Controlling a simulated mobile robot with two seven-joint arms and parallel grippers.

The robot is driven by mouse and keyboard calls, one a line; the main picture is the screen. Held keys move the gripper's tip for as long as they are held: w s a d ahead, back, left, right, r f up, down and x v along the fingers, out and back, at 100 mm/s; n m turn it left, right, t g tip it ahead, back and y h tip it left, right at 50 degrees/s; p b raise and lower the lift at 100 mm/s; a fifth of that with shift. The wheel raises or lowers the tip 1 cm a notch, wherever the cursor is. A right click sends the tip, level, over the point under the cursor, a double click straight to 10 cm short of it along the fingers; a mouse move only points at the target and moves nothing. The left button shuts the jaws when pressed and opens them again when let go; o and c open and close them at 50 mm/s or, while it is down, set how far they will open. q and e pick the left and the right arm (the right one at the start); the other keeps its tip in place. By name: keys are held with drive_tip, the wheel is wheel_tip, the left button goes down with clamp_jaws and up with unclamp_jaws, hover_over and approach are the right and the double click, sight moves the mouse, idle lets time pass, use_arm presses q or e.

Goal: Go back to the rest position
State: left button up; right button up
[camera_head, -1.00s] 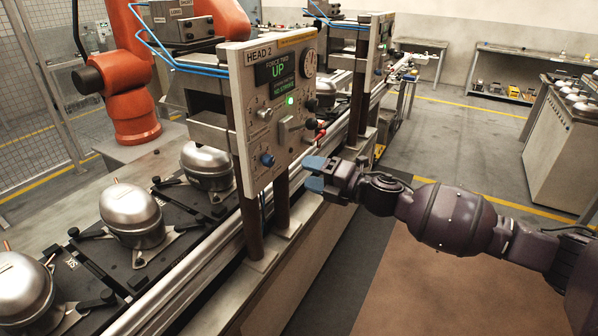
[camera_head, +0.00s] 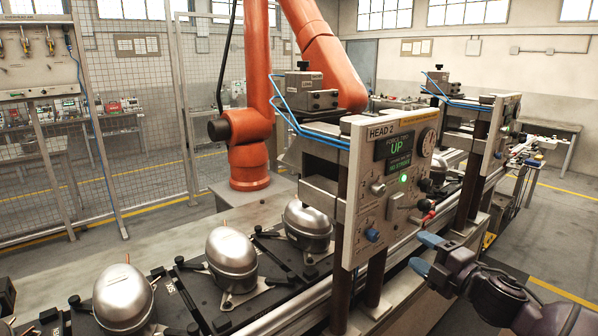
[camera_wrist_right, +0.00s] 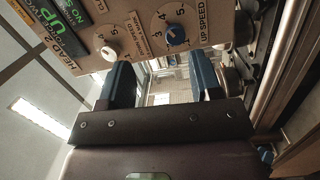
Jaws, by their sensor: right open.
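My right gripper (camera_head: 425,253) is in the head view at the lower right, beside the front of the HEAD 2 control panel (camera_head: 398,165). Its blue fingers are apart with nothing between them. In the right wrist view the two blue fingers (camera_wrist_right: 162,85) stand wide apart, with the panel (camera_wrist_right: 150,42) and its knobs close above them. Whether the fingers touch the panel cannot be told for certain; a gap seems to show. My left gripper is in neither view.
Silver compressors (camera_head: 231,260) sit on dark pallets (camera_head: 262,300) along the conveyor. An orange robot arm (camera_head: 250,130) stands behind the panel, with a mesh fence (camera_head: 150,150) at the left. Open floor (camera_head: 560,250) lies at the right.

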drive_tip(key=s+f+m+g+h, duration=0.4)
drive_tip(key=s+f+m+h, duration=0.5)
drive_tip(key=s+f+m, duration=1.2)
drive_tip(key=s+f, duration=0.8)
drive_tip(key=f, duration=0.1)
drive_tip(key=shift+s+m, duration=0.3)
drive_tip(key=shift+s, duration=0.05)
drive_tip(key=shift+c, duration=0.4)
